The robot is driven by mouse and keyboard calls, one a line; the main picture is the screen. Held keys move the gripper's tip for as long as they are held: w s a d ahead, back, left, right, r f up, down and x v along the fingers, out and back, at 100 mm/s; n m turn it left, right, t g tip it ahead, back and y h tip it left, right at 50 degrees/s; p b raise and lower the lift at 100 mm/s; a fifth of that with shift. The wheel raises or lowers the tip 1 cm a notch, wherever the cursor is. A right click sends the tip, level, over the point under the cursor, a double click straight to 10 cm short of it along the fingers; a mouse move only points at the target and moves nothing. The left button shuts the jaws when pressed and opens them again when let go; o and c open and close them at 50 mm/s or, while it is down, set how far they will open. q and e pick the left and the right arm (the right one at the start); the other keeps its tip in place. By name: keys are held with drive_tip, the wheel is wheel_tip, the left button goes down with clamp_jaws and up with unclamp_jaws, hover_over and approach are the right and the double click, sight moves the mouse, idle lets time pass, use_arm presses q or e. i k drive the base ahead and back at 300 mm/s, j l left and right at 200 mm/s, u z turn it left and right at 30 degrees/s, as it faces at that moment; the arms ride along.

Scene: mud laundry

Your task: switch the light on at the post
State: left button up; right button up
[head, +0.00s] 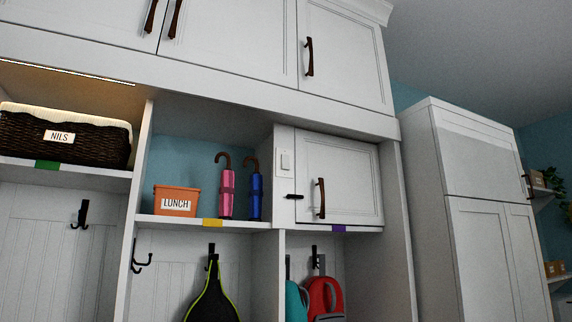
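A white light switch (286,161) is set in a narrow white post (284,181) between the open cubby and a small closed cabinet door (345,178). The switch plate is upright and unobstructed; whether its rocker is up or down is too small to tell. A dark latch (294,197) sits on the post below the switch, reaching toward the door. Neither of my grippers shows in the head view.
The cubby left of the post holds an orange LUNCH bin (176,201) and pink (226,192) and blue (256,194) umbrellas. Below hang a black bag (212,292), a teal bag (297,300) and a red bag (325,297). A NILS basket (62,139) sits far left.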

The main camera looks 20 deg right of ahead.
sight(285, 158)
drive_tip(key=i+l, duration=0.55)
drive_tip(key=l, duration=0.2)
drive_tip(key=i+l, duration=0.6)
drive_tip(key=k+l+z, duration=0.05)
drive_tip(key=l, duration=0.1)
